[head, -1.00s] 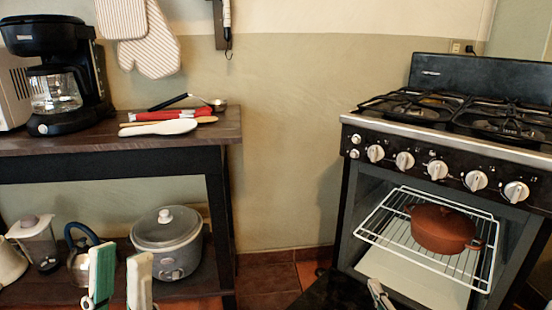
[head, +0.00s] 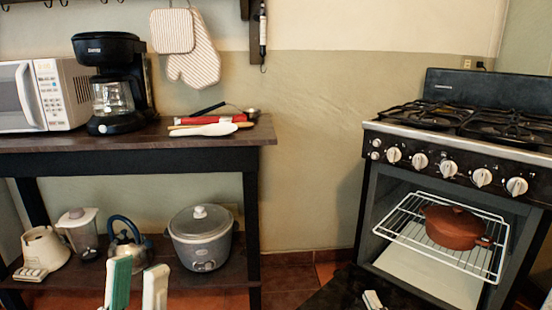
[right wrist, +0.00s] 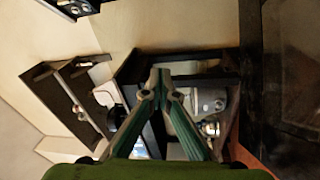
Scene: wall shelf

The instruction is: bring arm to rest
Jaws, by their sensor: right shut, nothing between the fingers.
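My left gripper (head: 137,270) is at the bottom left of the head view, in front of the shelf's lower board. Its two fingers, one showing a green face, stand apart with nothing between them. My right gripper (head: 372,298) shows only as a small light tip at the bottom edge of the head view, in front of the oven. In the right wrist view its green fingers (right wrist: 160,76) meet at the tips and hold nothing. The rest of the right arm is hidden from the head view.
A dark shelf (head: 110,160) holds a microwave (head: 45,95), a coffee maker (head: 112,80) and utensils on top, with a rice cooker (head: 201,238) and kettle (head: 127,250) below. The stove (head: 450,150) has its oven open, with a red-brown pot (head: 455,228) on the rack (head: 400,222).

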